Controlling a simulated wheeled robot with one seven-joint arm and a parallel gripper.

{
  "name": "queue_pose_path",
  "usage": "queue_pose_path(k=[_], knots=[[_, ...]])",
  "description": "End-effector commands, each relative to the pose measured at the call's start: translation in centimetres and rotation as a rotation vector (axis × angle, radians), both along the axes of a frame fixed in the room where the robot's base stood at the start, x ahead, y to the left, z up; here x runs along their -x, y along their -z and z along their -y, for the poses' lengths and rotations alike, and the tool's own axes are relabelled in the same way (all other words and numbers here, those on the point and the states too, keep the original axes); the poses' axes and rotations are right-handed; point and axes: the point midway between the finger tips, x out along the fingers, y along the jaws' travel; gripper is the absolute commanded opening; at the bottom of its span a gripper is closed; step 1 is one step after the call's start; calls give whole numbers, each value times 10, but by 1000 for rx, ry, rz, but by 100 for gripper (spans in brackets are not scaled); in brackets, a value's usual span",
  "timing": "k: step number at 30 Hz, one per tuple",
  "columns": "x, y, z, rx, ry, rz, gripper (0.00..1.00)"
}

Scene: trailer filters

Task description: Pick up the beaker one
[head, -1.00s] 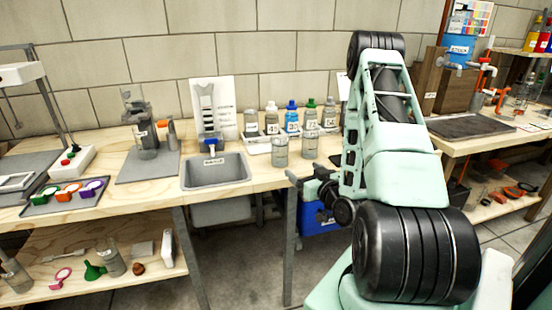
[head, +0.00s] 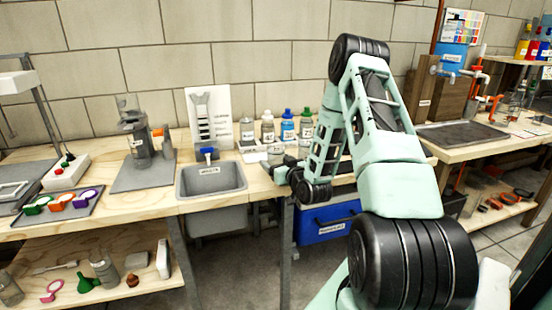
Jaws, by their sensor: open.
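A clear, grey-looking beaker (head: 276,153) with a pale label stands upright on the wooden counter, just right of the sink. A second similar container (head: 304,149) stands to its right, partly hidden by my arm. I cannot read which one is marked one. My gripper (head: 272,177) is at the counter's front edge, right of the sink and in front of the first beaker. It is open and holds nothing that I can see; its fingers are small and dark here. I cannot tell whether it touches the beaker.
A grey sink (head: 211,180) lies left of my gripper. Several labelled bottles (head: 268,128) stand in a white tray behind the beakers. A clamp-like apparatus (head: 140,145) stands on a grey mat at left. A blue bin (head: 328,222) is under the counter. More glassware (head: 105,270) sits on the lower shelf.

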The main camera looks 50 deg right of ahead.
Motion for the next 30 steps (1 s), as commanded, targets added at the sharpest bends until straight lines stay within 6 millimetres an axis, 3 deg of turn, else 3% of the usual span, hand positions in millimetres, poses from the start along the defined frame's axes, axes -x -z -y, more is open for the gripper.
queue_pose_path(k=[4, 11, 17, 18, 30], knots=[[-12, 1, 5, 0, 2, -1, 79], [-13, 2, 6, -1, 1, -2, 79], [-13, 2, 6, -1, 1, -2, 26], [-13, 2, 6, -1, 2, -2, 21], [-13, -2, 6, 1, 1, 1, 21]])
